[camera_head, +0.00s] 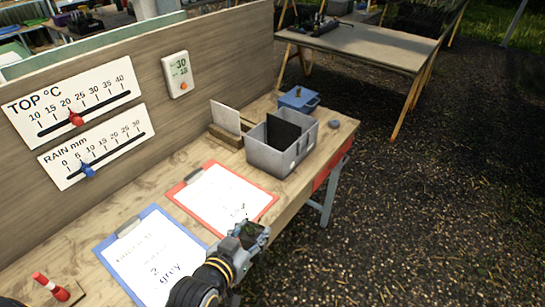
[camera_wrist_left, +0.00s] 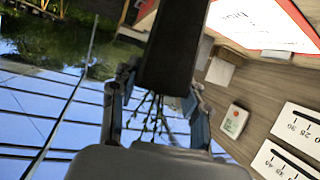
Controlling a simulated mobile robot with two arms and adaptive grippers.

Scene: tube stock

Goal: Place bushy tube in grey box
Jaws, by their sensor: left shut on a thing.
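My left gripper (camera_head: 250,234) is over the near edge of the bench, beside the clipboards. It is shut on a dark tube, which I take to be the bushy tube (camera_wrist_left: 172,45). In the left wrist view my left gripper (camera_wrist_left: 158,92) has a finger on each side of it, and thin green sprigs (camera_wrist_left: 150,115) spread from its end towards the palm. The grey box (camera_head: 268,163) stands farther along the bench, apart from the gripper, with a black upright panel (camera_head: 283,133) inside. My right gripper is not in view.
A blue-edged clipboard (camera_head: 160,262) and a red-edged clipboard (camera_head: 222,196) lie on the bench. A blue box (camera_head: 300,100) stands behind the grey box. A wooden panel (camera_head: 225,62) closes the back.

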